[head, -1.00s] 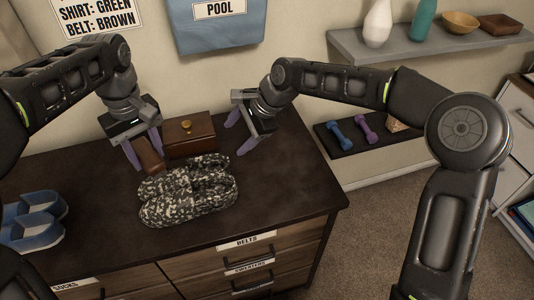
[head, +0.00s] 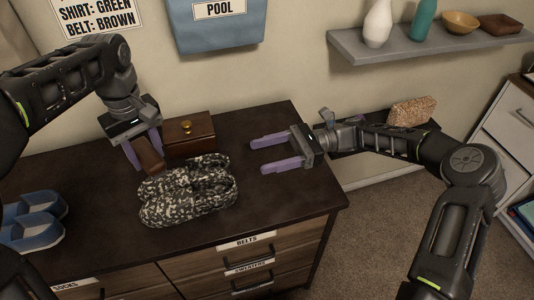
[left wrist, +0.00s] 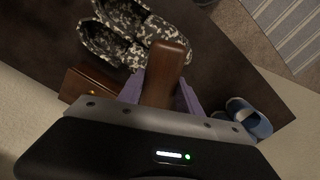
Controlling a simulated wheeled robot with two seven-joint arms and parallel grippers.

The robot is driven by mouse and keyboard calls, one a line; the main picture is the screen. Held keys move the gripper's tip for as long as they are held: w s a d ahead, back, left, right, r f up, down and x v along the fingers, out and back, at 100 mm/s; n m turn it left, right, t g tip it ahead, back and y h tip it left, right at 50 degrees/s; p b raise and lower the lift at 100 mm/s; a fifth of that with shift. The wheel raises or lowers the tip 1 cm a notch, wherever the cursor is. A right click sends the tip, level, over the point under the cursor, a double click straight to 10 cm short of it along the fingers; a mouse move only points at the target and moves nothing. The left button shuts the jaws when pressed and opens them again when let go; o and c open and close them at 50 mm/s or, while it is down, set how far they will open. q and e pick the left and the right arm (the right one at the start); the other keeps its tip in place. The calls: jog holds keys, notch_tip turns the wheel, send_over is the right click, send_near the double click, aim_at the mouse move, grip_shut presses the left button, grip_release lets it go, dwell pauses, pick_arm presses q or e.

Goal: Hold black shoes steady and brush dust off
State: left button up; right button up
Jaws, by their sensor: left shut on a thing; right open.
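A pair of shoes (head: 188,190) lies on the dresser top, black with a pale speckled covering; it also shows in the left wrist view (left wrist: 127,32). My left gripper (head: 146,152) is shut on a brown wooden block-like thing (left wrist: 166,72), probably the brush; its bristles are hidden. In the head view this brown brush (head: 150,155) is just behind the left end of the shoes. My right gripper (head: 267,154) is open and empty, to the right of the shoes and apart from them, its fingers pointing left.
A brown wooden box (head: 189,136) with a gold knob stands right behind the shoes. Blue slippers (head: 32,220) lie at the dresser's left. The dresser top's right front (head: 285,200) is clear. A grey wall shelf (head: 430,40) holds vases and bowls.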

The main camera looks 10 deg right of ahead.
jog(key=shift+f, duration=0.1)
notch_tip(320, 180, down, 8)
jog(key=shift+f, duration=0.1)
jog(key=a, duration=0.3)
jog(key=s+a, duration=0.1)
jog(key=a, duration=0.3)
jog(key=shift+s+a, duration=0.2)
jog(key=shift+a, duration=0.05)
jog(key=shift+c, duration=0.2)
grip_shut()
dwell(0.4)
dwell(0.5)
